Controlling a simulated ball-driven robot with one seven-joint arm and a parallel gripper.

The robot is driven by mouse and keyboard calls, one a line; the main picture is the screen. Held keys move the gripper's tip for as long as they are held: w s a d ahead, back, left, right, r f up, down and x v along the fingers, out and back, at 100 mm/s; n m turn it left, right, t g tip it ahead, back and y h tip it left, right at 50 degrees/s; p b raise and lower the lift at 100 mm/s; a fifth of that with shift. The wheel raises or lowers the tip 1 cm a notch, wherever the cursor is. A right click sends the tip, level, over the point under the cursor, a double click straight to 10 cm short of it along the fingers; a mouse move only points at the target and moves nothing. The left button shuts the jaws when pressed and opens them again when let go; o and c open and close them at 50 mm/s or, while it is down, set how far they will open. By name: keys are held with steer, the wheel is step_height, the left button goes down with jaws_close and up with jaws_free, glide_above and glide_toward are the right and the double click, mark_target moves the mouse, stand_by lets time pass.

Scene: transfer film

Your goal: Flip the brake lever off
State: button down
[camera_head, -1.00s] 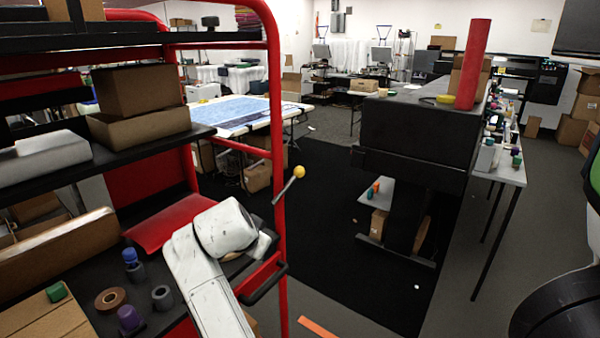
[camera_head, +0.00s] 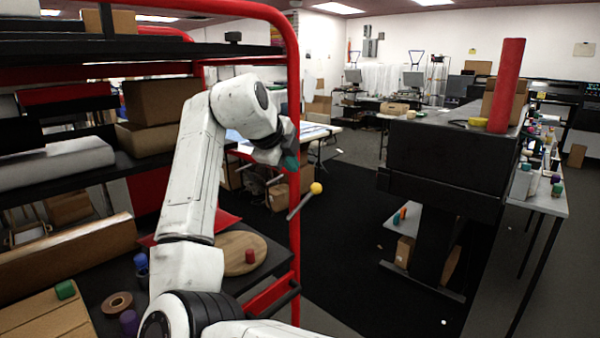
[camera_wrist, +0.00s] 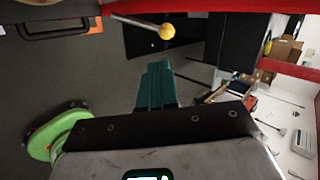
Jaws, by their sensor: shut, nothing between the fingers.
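The brake lever is a thin metal rod with a yellow ball knob (camera_head: 316,188) at its end. It sticks out beside the red upright post of the cart, ball end up and to the right. In the wrist view the knob (camera_wrist: 167,31) shows just beyond the fingertips, with the rod running left. My gripper (camera_head: 291,164) is at the red post, above and left of the knob in the picture, and only partly visible there. In the wrist view its teal fingers (camera_wrist: 157,68) are together, empty, and appear apart from the knob.
The red cart frame (camera_head: 293,120) and its shelves with boxes stand close around my arm. A wooden disc (camera_head: 240,252) with a red piece lies on the lower shelf. A black machine (camera_head: 445,155) stands to the right. Dark floor lies open between.

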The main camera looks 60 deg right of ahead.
mark_target(318, 184)
steer(key=x, duration=0.4)
steer(key=p+x, duration=0.1)
steer(key=x, duration=0.3)
steer(key=p+x, duration=0.1)
steer(key=x, duration=0.4)
steer(key=shift+d+r, duration=0.3)
steer(key=shift+r, duration=0.05)
steer(key=shift+s+d+r+y+p, duration=0.1)
steer(key=shift+s+d+y+p, duration=0.1)
steer(key=shift+d+y+p, duration=0.3)
steer(key=shift+s+x, duration=0.25)
steer(key=shift+x, duration=0.9)
steer(key=shift+d+f, duration=0.25)
steer(key=shift+d, duration=0.2)
steer(key=shift+r, duration=0.15)
